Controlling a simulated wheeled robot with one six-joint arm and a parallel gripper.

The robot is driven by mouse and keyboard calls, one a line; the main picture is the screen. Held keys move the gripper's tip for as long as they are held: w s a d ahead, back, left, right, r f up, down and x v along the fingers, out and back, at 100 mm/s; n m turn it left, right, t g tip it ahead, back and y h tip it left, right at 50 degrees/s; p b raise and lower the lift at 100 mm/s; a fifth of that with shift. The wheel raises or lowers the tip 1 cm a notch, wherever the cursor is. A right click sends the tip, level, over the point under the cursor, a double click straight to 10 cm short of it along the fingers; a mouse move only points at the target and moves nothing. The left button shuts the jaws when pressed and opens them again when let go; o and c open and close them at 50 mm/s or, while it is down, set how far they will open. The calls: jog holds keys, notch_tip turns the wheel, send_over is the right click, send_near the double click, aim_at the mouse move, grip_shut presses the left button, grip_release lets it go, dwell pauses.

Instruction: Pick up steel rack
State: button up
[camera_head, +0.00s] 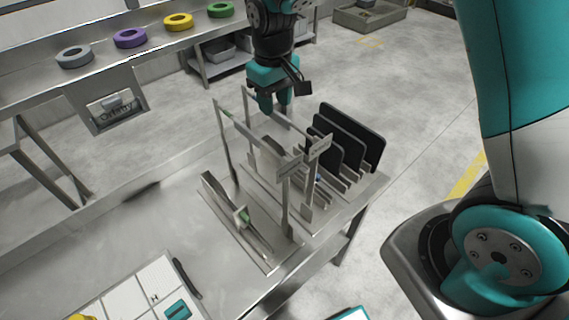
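A steel rack (284,170) stands on the steel table near its right end. It has upright posts, raised top bars and slots between thin plates. Black flat boards (343,137) stand on edge in the slots at its right side. My teal gripper (275,106) points down at the rack's far side, close to the far top bar. Its two fingers show a narrow gap, and I see nothing held between them. I cannot tell whether the fingertips touch the bar or are only behind or above it.
The steel table (130,225) has bare room left of the rack. A white tray (130,290) with small items lies at the near left. A back shelf (110,65) holds coloured rings. A grey basin (370,15) stands on the floor at the back.

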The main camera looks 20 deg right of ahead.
aim_at(275, 110)
jog(key=shift+f+p, duration=0.6)
jog(key=shift+f, duration=1.35)
grip_shut()
jog(key=shift+r, duration=0.15)
